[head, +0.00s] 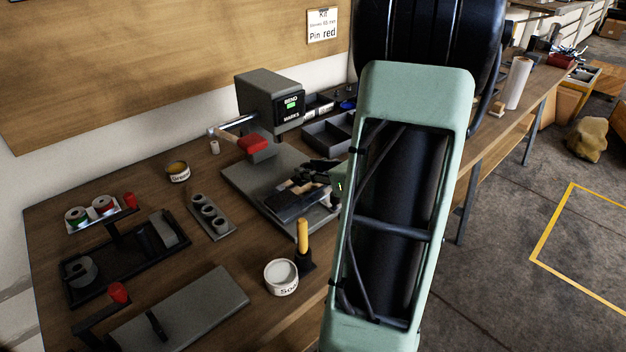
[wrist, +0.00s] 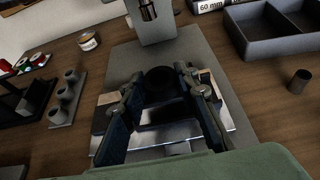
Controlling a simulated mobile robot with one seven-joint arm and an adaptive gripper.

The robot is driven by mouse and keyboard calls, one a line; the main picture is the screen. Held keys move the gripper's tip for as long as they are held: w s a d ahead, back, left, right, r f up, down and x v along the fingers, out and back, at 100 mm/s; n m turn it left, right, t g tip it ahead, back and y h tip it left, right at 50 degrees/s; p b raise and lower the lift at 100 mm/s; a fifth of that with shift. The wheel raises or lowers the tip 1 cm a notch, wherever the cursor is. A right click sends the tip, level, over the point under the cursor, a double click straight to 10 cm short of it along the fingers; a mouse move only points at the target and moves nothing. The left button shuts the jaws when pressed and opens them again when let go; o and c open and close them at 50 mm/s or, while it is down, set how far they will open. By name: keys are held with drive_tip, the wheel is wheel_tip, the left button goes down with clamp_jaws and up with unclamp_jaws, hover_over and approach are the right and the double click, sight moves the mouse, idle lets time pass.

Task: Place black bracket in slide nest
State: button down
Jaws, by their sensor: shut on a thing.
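My gripper (wrist: 158,86) is shut on the black bracket (wrist: 160,78), whose dark round part shows between the fingertips in the wrist view. The gripper is over the slide nest (wrist: 214,117), a pale metal plate with light blocks at its sides, on the grey press base (wrist: 124,62). In the head view the slide nest (head: 290,206) is partly hidden by my gripper and arm. I cannot tell whether the bracket touches the nest or hangs just above it.
The press head (head: 262,100) with a red-ended lever (head: 254,144) stands behind the nest. A grey compartment tray (wrist: 268,40) and a small dark cylinder (wrist: 299,81) are at right. A yellow-handled tool (head: 303,236) and a white tin (head: 281,277) stand in front.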

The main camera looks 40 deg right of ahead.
drive_tip(key=shift+f, duration=1.25)
drive_tip(key=shift+f+b, duration=0.2)
drive_tip(key=shift+b, duration=0.15)
drive_tip(key=c, duration=1.5)
unclamp_jaws()
drive_tip(key=shift+s, duration=0.1)
drive_tip(key=shift+r, duration=0.1)
drive_tip(key=shift+r+p, duration=0.15)
drive_tip(key=shift+p, duration=0.15)
drive_tip(key=p+v, duration=0.1)
drive_tip(key=v, duration=1.1)
drive_tip(key=shift+p, duration=0.3)
